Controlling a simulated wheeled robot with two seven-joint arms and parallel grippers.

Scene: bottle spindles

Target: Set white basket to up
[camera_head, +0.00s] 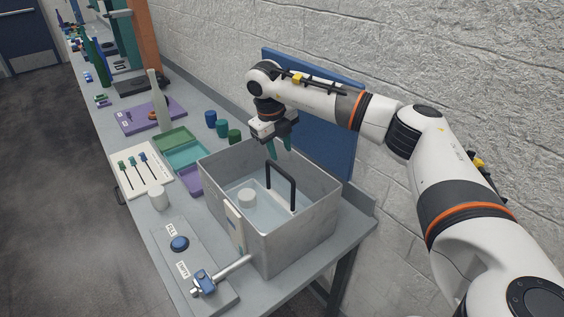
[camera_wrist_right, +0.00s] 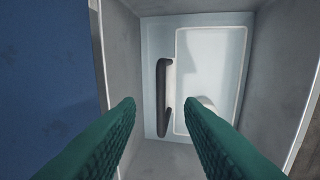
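The white basket (camera_head: 268,216) sits low inside a grey open-topped tank (camera_head: 300,235) in the head view. A black handle (camera_head: 281,172) stands up from it. A short white cylinder (camera_head: 247,198) is inside the basket. My right gripper (camera_head: 279,150) is open and empty above the back part of the tank, pointing down. In the right wrist view, its green fingers are apart (camera_wrist_right: 161,112), with the black handle (camera_wrist_right: 163,95) showing below and between them. The basket's pale floor (camera_wrist_right: 212,65) fills the right side there. My left gripper is not in view.
A panel with a blue FILL button (camera_head: 179,244) and a valve lever (camera_head: 208,281) lies in front of the tank. Coloured trays (camera_head: 184,155), dark cups (camera_head: 222,128) and a slider board (camera_head: 140,168) lie to the left. A blue board (camera_head: 325,130) stands behind.

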